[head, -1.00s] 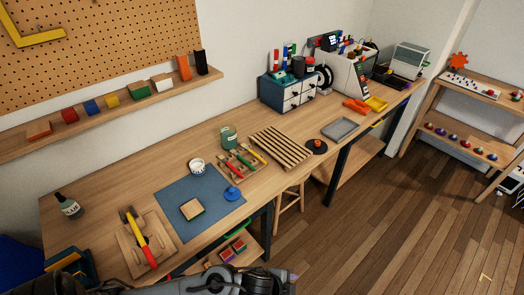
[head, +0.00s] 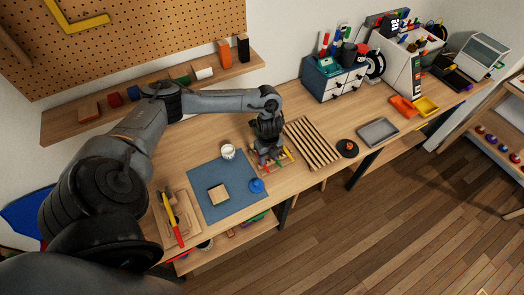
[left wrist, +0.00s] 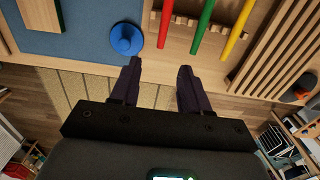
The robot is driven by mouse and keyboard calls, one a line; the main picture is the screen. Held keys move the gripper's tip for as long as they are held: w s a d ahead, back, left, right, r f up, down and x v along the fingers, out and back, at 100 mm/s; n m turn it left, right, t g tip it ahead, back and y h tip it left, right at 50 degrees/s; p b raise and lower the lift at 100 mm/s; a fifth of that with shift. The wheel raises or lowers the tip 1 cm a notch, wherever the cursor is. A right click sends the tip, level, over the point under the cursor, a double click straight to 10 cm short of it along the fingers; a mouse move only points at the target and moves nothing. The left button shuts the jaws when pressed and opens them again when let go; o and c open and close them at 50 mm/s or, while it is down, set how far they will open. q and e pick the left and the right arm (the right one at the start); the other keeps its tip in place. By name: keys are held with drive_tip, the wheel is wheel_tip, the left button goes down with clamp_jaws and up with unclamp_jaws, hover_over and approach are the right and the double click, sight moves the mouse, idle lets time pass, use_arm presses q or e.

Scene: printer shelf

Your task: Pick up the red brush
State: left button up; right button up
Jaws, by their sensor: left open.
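The red brush (left wrist: 165,22) lies on a wooden rack (left wrist: 181,44) at the top of the left wrist view, left of a green brush (left wrist: 203,24) and a yellow brush (left wrist: 238,27). Only part of its handle shows, and the top of the view cuts off the rest. My left gripper (left wrist: 160,67) is open and empty, its two fingers pointing toward the rack, with the red handle ahead of the gap. In the head view my left gripper (head: 268,150) is over the rack and hides much of the brushes. My right gripper is not in view.
The grey tray (head: 378,131) is farther right.

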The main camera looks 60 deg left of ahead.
sight(268, 171)
use_arm(q)
drive_tip(key=f, duration=0.3)
drive_tip(key=shift+s+d+f, duration=0.2)
drive_tip(key=shift+d+f, duration=0.05)
drive_tip(key=shift+f, duration=0.15)
drive_tip(key=shift+w+a+f, duration=0.1)
drive_tip(key=shift+w+f, duration=0.05)
drive_tip(key=shift+f, duration=1.35)
drive_tip(key=shift+w+a+f, duration=0.1)
drive_tip(key=shift+w+f, duration=0.05)
drive_tip(key=shift+f, duration=1.3)
clamp_jaws()
